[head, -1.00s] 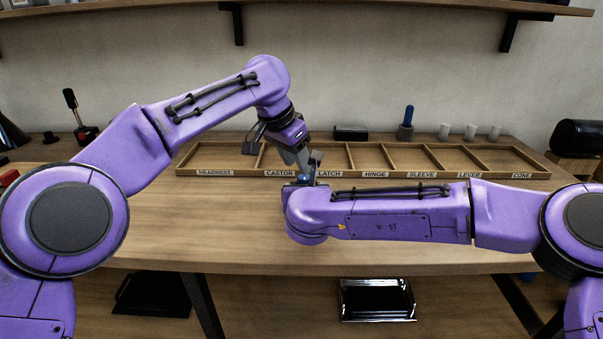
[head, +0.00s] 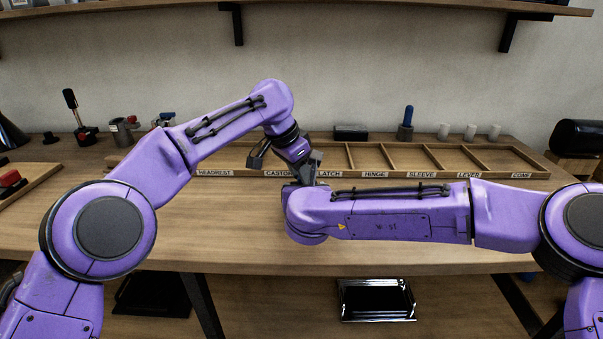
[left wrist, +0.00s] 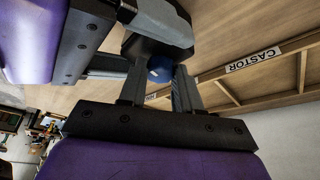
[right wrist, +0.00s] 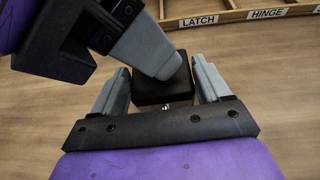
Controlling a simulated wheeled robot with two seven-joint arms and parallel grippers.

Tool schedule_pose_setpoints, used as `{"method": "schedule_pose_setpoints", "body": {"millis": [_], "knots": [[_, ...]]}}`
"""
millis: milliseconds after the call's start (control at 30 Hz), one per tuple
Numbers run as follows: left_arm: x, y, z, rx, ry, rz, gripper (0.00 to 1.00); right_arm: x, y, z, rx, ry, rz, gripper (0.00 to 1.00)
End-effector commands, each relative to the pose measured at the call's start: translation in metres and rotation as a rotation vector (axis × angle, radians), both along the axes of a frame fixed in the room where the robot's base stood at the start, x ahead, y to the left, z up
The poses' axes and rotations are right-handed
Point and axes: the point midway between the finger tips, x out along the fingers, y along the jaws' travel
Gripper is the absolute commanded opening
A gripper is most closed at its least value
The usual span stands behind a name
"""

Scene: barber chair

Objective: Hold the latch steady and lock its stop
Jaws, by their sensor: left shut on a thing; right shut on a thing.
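The latch (right wrist: 160,88) is a dark, squarish block held between the two grey fingers of my right gripper (right wrist: 162,84), above the table. The block also shows in the left wrist view (left wrist: 148,47), with a blue round part (left wrist: 160,68) on it, likely the stop. My left gripper (left wrist: 160,88) has its fingers on either side of the blue part and is shut on it. In the head view my left gripper (head: 303,172) points down over the right one. There my right arm hides the latch and most of the right gripper.
A wooden tray (head: 437,173) with labelled compartments lies behind my grippers. A dark box (head: 351,132), a blue-handled tool (head: 406,124) and pale cylinders (head: 470,132) stand further back. A wooden board with a red item (head: 10,179) is at left. The front tabletop (head: 230,235) is clear.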

Motion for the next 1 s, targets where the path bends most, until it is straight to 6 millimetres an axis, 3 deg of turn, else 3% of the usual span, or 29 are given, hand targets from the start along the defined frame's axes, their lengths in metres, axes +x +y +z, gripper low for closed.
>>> {"method": "schedule_pose_setpoints", "body": {"millis": [200,567,600,867,1000], "knots": [[0.002,0.001,0.000,0.000,-0.002,-0.206,0.02,0.000,0.000,0.001,-0.001,-0.002,0.000,0.19],[0.002,0.002,0.000,0.000,-0.002,-0.236,0.02,0.000,0.000,0.001,0.000,-0.001,0.000,0.19],[0.002,0.002,0.000,0.000,-0.002,-0.236,0.44,0.000,0.000,0.001,0.000,-0.001,0.000,0.19],[0.002,0.002,0.000,-0.001,-0.002,-0.235,0.44,0.000,0.000,0.001,0.000,-0.001,0.000,0.19],[0.001,0.006,0.013,0.000,-0.005,-0.234,0.44,0.000,0.000,0.001,0.000,-0.002,0.000,0.19]]}}
